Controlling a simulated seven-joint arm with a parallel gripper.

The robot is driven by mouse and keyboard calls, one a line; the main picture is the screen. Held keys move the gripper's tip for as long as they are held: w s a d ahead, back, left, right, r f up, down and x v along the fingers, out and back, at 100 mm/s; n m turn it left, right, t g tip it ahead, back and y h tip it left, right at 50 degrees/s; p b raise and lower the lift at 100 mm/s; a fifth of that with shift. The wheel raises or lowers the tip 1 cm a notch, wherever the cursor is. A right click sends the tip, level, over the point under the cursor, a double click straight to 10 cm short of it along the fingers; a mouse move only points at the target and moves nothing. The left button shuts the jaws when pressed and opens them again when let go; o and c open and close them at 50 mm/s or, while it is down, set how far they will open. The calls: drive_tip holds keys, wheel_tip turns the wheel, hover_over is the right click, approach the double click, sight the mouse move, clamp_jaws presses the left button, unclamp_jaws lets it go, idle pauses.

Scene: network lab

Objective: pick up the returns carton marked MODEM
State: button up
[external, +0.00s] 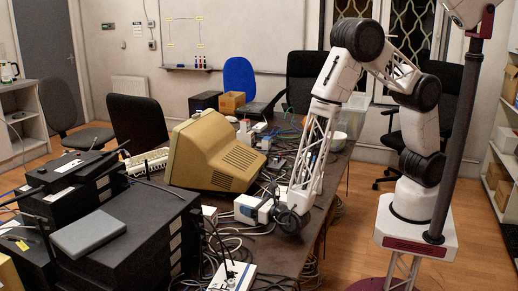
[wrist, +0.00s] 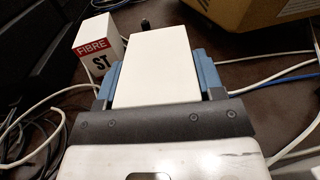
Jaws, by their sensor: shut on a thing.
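A plain white carton (wrist: 152,62) sits between the two blue fingers of my gripper (wrist: 157,72) in the wrist view. The fingers are shut on its sides. No marking shows on its visible face, so I cannot read whether it says MODEM. Another white carton with a red band, marked FIBRE ST (wrist: 98,55), stands just left of the held one in the wrist view.
A beige CRT monitor (external: 213,155) stands close behind my gripper. Black equipment boxes (external: 135,235) are stacked at the left. A white router (external: 232,276) with antennas lies in front. Loose cables (wrist: 40,130) cover much of the table.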

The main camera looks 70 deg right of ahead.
drive_tip(key=shift+r, duration=4.65)
